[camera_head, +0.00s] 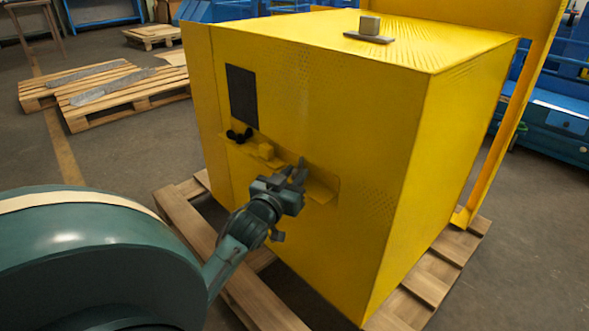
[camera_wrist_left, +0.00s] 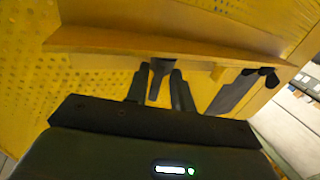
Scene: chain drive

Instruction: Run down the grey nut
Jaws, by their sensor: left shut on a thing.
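My left gripper (camera_head: 292,173) reaches the right part of a small yellow ledge on the front of the yellow housing (camera_head: 330,130). In the left wrist view the two dark fingers (camera_wrist_left: 160,85) close on a narrow dark grey piece (camera_wrist_left: 158,74) between them, close to the ledge (camera_wrist_left: 110,42). I cannot tell whether this piece is the grey nut; the fingers hide most of it. A small grey block on a dark flat plate (camera_head: 369,27) sits on top of the housing. My right gripper is in neither view.
A black knobbed part (camera_head: 239,135) and a small yellow block (camera_head: 265,151) are on the ledge, left of the gripper. A dark rectangular panel (camera_head: 242,95) is above them. The housing stands on a wooden pallet (camera_head: 185,220). More pallets (camera_head: 125,95) lie at the back left.

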